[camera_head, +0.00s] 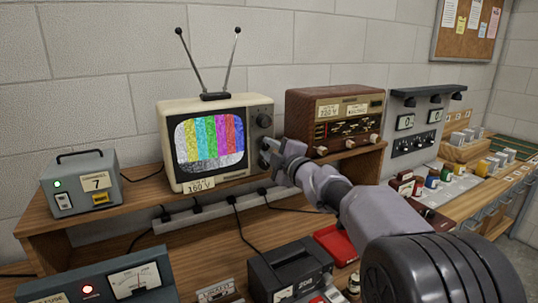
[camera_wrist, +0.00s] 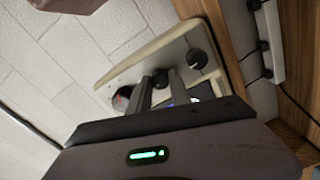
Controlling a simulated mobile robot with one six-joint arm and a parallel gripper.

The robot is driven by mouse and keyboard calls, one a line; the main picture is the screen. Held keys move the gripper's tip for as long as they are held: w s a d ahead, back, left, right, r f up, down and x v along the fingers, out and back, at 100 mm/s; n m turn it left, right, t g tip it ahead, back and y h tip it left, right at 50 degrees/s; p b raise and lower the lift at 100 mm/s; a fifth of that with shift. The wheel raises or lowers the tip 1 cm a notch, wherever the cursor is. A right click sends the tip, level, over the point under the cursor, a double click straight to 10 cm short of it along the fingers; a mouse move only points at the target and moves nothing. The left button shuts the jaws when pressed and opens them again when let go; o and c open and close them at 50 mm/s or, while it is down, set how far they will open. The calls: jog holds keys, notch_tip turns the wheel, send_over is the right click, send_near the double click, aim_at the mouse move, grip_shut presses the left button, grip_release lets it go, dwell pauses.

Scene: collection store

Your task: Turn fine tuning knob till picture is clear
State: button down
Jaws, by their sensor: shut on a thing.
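A cream television (camera_head: 205,143) with two raised antennas stands on the wooden shelf. Its screen (camera_head: 210,142) shows colour bars covered in grainy snow, with a grey noisy band below. Dark knobs (camera_head: 264,120) sit on its right-hand panel. My gripper (camera_head: 268,152) is at the lower part of this panel, shut on the fine tuning knob, which its fingers mostly hide. In the wrist view, my two fingers (camera_wrist: 161,80) reach the cream panel, with a black knob (camera_wrist: 196,59) on one side and a dark round part (camera_wrist: 122,98) on the other.
A brown radio (camera_head: 335,122) stands close on the right, beside my arm. A power strip (camera_head: 200,218) with cables runs below the shelf. A black device (camera_head: 290,268) and a red tray (camera_head: 337,243) lie lower.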

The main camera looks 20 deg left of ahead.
jog(key=shift+f+n+b, duration=0.1)
jog(key=shift+n+b, duration=0.2)
jog(key=shift+n, duration=0.6)
jog(key=c, duration=1.2)
grip_release()
jog(key=shift+d, duration=0.1)
jog(key=p+v, duration=0.1)
jog(key=v, duration=1.6)
jog(key=shift+s, duration=0.2)
